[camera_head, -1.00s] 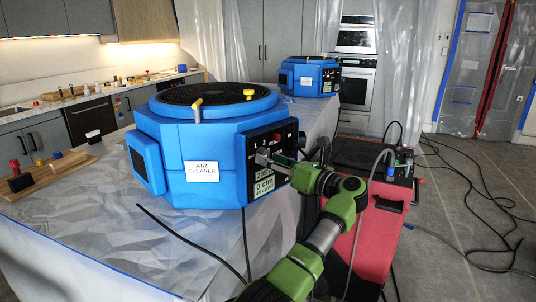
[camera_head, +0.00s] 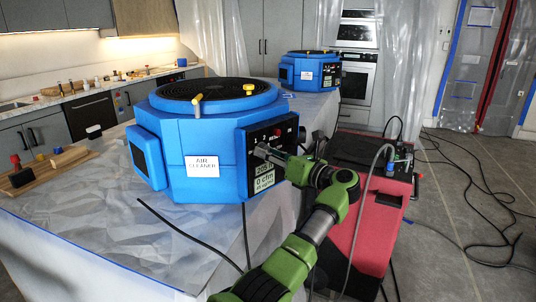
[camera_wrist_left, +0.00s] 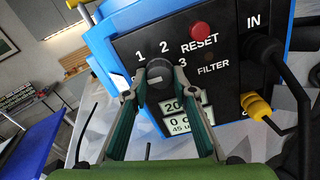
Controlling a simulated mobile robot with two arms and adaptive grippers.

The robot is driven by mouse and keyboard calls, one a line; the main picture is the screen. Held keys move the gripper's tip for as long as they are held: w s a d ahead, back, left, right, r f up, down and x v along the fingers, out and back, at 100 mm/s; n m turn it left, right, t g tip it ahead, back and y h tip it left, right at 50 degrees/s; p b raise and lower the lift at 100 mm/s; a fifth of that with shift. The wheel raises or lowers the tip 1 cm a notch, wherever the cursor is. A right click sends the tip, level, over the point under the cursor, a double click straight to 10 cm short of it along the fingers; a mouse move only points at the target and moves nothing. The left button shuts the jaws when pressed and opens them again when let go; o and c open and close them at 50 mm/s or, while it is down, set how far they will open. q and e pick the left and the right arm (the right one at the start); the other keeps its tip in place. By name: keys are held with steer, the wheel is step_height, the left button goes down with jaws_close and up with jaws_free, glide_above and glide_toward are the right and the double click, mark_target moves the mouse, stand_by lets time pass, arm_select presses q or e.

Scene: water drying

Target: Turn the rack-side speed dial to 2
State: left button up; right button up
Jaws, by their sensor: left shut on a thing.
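The speed dial (camera_wrist_left: 160,76) is a dark round knob on the black panel of the near blue air cleaner (camera_head: 220,176). The numbers 1, 2 and 3 are printed around it in the left wrist view. My left gripper (camera_head: 262,151) is at this panel, its fingers (camera_wrist_left: 158,92) closed on the two sides of the dial. I cannot tell which number the dial points to. The panel display (camera_head: 264,182) reads 0 cfm. A red reset button (camera_wrist_left: 201,31) sits above and right of the dial. My right gripper is not in view.
A yellow-ended plug (camera_wrist_left: 255,107) and black cable are right of the display. A second blue air cleaner (camera_head: 312,72) stands farther back on the sheeted table (camera_head: 75,232). A red and black case (camera_head: 368,225) stands to the right. Cables (camera_head: 495,225) lie on the floor.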

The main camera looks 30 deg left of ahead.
arm_select(q)
steer(key=shift+f, duration=0.1)
steer(key=shift+s+r+m+p, duration=0.15)
steer(key=shift+m+p, duration=1.85)
steer(key=shift+m, duration=1.9)
steer(key=shift+w+r+m+p, duration=0.15)
steer(key=shift+m+p, duration=1.85)
steer(key=shift+m, duration=1.9)
steer(key=shift+s+r+m+p, duration=0.15)
steer(key=shift+m+p, duration=1.85)
steer(key=shift+m, duration=1.9)
